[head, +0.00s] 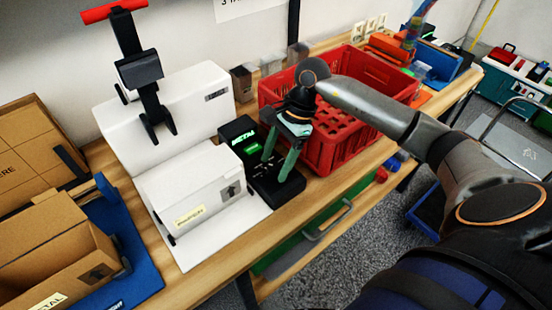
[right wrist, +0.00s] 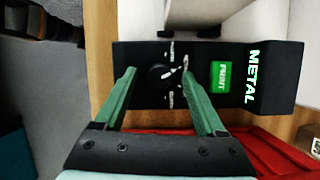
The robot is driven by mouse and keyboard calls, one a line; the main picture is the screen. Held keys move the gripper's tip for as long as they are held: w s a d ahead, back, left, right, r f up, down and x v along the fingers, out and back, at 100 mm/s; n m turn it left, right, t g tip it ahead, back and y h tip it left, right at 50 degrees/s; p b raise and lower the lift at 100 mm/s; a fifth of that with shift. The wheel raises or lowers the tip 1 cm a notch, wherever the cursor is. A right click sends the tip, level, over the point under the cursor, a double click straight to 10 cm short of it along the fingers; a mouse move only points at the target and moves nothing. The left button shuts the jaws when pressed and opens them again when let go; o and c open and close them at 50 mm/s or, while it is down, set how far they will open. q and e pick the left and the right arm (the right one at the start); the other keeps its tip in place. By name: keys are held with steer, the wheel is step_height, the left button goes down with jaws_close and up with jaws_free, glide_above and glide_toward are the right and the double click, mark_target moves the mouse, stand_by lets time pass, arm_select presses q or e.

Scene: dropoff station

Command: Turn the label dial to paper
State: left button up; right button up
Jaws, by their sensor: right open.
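The label unit is a black box (head: 240,130) beside the white machine; its lit display (right wrist: 252,76) reads METAL in green. A green PRINT button (right wrist: 221,77) sits between the display and the dial. The round black dial (right wrist: 160,75) has several small white marks around it, too small to read; its own exact setting is unclear. My right gripper (head: 277,168) is open over the dial end of the box, with green fingers. In the right wrist view the gripper (right wrist: 158,72) has one fingertip on either side of the dial; contact cannot be told. My left gripper is out of view.
A white carton (head: 195,190) stands on the white machine (head: 170,110) left of the label unit. A red crate (head: 345,150) stands close behind and right of my gripper. An open cardboard box (head: 50,245) sits on a blue tray at left.

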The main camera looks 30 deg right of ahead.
jaws_close()
stand_by(0.6)
